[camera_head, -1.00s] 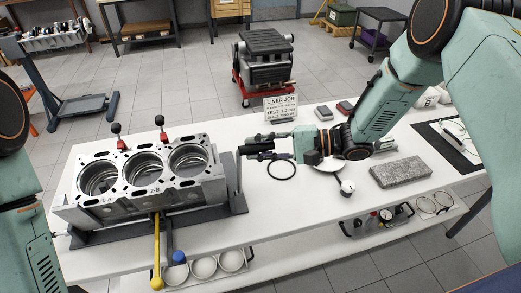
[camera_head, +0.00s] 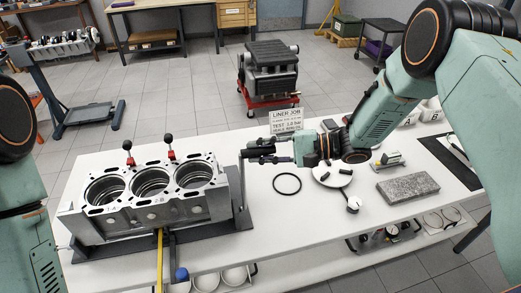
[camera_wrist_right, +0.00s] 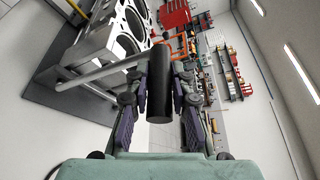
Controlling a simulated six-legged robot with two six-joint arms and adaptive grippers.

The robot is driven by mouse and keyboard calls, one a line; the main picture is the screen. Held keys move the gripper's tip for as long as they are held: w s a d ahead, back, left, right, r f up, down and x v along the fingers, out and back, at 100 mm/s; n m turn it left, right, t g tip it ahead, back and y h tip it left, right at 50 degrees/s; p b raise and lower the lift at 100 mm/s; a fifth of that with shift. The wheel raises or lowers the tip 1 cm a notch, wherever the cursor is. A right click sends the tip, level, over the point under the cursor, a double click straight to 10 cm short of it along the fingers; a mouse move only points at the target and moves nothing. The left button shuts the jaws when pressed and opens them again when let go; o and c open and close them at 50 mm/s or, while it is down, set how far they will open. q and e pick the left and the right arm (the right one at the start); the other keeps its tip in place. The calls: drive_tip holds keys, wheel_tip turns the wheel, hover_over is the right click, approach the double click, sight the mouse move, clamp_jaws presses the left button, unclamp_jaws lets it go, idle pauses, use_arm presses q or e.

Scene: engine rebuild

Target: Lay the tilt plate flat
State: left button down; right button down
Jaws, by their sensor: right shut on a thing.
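The tilt plate (camera_head: 100,252) is the dark base under the grey engine block (camera_head: 150,205), on the white table in the head view. The block's three-bore top looks close to level; I cannot tell if the plate is fully flat. A grey lever (camera_head: 242,200) rises at the plate's right end. My right gripper (camera_head: 258,151) is at the top of that lever. In the right wrist view, its fingers (camera_wrist_right: 160,95) are shut on the lever's black cylindrical grip (camera_wrist_right: 158,88). My left arm shows at the left edge, its gripper out of view.
A yellow-handled tool (camera_head: 159,262) and a blue knob (camera_head: 181,273) are in front of the block. A black ring (camera_head: 287,184), a white round plate (camera_head: 332,175) and a grey slab (camera_head: 408,187) lie to the right. A sign (camera_head: 287,120) stands behind my right gripper.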

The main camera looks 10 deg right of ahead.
drive_tip(key=shift+w+r, duration=0.1)
drive_tip(key=shift+w, duration=0.1)
drive_tip(key=c, duration=1.5)
unclamp_jaws()
drive_tip(key=o, duration=0.3)
drive_tip(key=shift+w, duration=0.2)
drive_tip(key=shift+o, duration=0.2)
drive_tip(key=shift+s, duration=0.15)
drive_tip(key=shift+s+d, duration=0.2)
drive_tip(key=shift+d, duration=0.1)
drive_tip(key=v, duration=1.1)
drive_tip(key=shift+d, duration=0.15)
